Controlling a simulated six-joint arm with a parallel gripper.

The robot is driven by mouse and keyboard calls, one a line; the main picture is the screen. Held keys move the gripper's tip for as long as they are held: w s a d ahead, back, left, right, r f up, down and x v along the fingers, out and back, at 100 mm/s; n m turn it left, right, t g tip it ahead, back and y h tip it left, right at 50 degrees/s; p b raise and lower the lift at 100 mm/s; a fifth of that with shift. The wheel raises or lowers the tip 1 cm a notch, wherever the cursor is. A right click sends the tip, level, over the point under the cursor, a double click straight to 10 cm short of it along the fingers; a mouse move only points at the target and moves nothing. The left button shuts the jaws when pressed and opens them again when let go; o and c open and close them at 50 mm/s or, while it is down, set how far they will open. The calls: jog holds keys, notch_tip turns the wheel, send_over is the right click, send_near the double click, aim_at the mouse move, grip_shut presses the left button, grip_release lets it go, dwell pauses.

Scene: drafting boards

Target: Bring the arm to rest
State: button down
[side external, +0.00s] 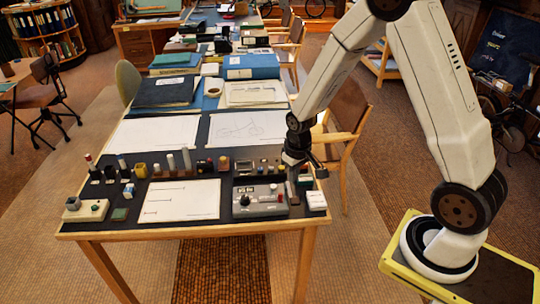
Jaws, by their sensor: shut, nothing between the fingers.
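My gripper (296,188) is at the right end of the drafting table (75,226), pointing down. It is beside the grey control box with a black knob and a red button (259,211). The fingers look close together with nothing visible between them, though they are small and dark here. Whether the fingertips touch the things below cannot be told. My arm reaches in from the right side over the table's right edge.
A row of small bottles and blocks (168,164) stands left of my gripper. A white box (316,200) lies close on its right. Drawing sheets (155,132), books and blue binders (250,67) fill the back. A wooden chair (345,117) stands right of the table.

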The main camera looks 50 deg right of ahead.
jog(key=s+a+r+n+t, duration=0.1)
jog(key=s+a+r+n, duration=0.1)
jog(key=s+a+r, duration=0.6)
jog(key=shift+s+r+t, duration=0.4)
jog(key=shift+s+r, duration=0.05)
jog(key=shift+s, duration=0.25)
dwell(1.3)
